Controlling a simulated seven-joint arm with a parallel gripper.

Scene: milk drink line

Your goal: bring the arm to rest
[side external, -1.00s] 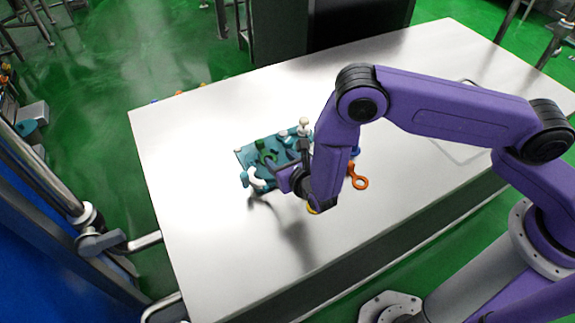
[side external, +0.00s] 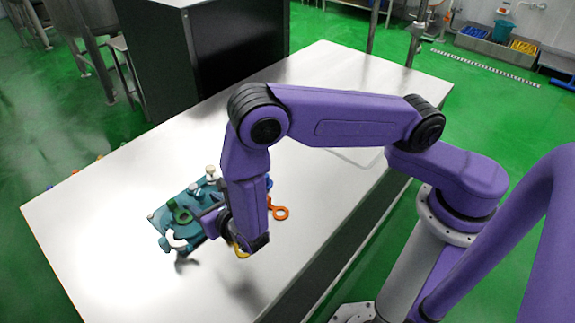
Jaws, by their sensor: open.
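My gripper (side external: 208,212) is over the white table (side external: 110,215), close to a teal tray-like piece (side external: 158,216) that holds small parts. The wrist hides part of the gripper and the right side of the teal piece. On or beside that piece I see a green part (side external: 181,213), a white curved part (side external: 176,241) and a white knob-like part (side external: 211,172). Nothing shows held in the jaws. My arm is bent, with its elbow high over the table.
An orange ring-ended part (side external: 281,212) lies on the table right of my wrist. A yellow part (side external: 241,250) shows just below the wrist. A dark cabinet (side external: 200,60) stands behind the table. The table's front left area is clear.

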